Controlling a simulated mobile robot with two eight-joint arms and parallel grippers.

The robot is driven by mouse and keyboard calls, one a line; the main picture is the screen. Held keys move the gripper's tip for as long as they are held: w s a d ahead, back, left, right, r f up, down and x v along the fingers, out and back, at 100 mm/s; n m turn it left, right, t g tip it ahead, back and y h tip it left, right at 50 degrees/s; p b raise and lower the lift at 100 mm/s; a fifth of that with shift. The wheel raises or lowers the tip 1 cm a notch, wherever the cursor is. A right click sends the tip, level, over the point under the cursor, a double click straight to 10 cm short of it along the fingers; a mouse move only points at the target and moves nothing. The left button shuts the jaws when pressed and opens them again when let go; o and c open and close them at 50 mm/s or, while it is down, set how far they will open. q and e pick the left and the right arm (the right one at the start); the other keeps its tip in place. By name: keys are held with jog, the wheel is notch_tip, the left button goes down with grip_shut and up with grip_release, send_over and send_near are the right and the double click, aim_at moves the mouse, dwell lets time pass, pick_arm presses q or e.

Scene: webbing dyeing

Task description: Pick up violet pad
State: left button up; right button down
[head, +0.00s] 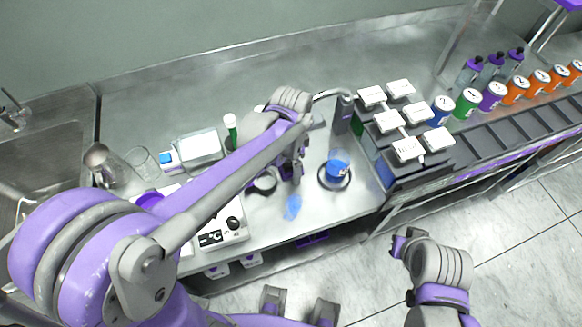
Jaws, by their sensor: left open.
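My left gripper (293,172) reaches over the steel counter from the left and is open, pointing down. A small dark violet patch (286,172) shows right beside its fingers; it may be the violet pad, but the gripper partly hides it and I cannot tell whether they touch. Another violet item (312,238) shows low under the counter's front edge. A round violet thing (150,201) is partly hidden behind my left arm. My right gripper (399,245) is out over the floor in front of the counter, away from these things; its jaws are too small to read.
A blue cup (337,170) on a dark round base stands right of my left gripper. A blue piece (292,207) lies near the counter's front edge. A heater with a °C display (211,238) is at left. White-topped boxes (408,150) and numbered cans (468,103) stand right.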

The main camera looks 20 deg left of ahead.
aim_at(291, 164)
pick_arm(q)
jog(key=c, duration=1.5)
jog(key=shift+o, duration=0.2)
notch_tip(291, 164, up, 10)
jog(key=shift+p, duration=0.35)
jog(key=o, duration=0.7)
jog(key=c, duration=0.5)
jog(key=shift+c, duration=0.2)
